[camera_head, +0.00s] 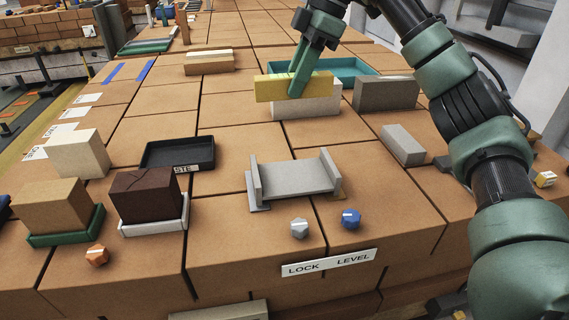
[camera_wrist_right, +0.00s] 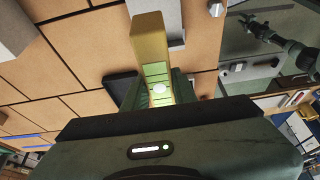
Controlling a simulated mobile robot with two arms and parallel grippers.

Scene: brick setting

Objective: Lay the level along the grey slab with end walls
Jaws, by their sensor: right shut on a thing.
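The yellow level (camera_head: 312,86) is in my right gripper (camera_head: 296,90), which is shut on it. In the head view it appears in front of and above a pale block; I cannot tell if they touch. The level (camera_wrist_right: 151,45) also shows in the right wrist view, between the fingers of the right gripper (camera_wrist_right: 160,92). The grey slab with end walls (camera_head: 295,178) lies on the brick surface in the middle, nearer than the level. Its channel is empty. My left gripper does not show.
The pale block (camera_head: 306,106), a dark grey block (camera_head: 387,93) and a teal tray (camera_head: 346,68) are around the level. A black tray (camera_head: 178,153) is left of the slab. A grey knob (camera_head: 299,228) and a blue knob (camera_head: 351,218) stand in front, above the LOCK LEVEL label (camera_head: 329,263).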

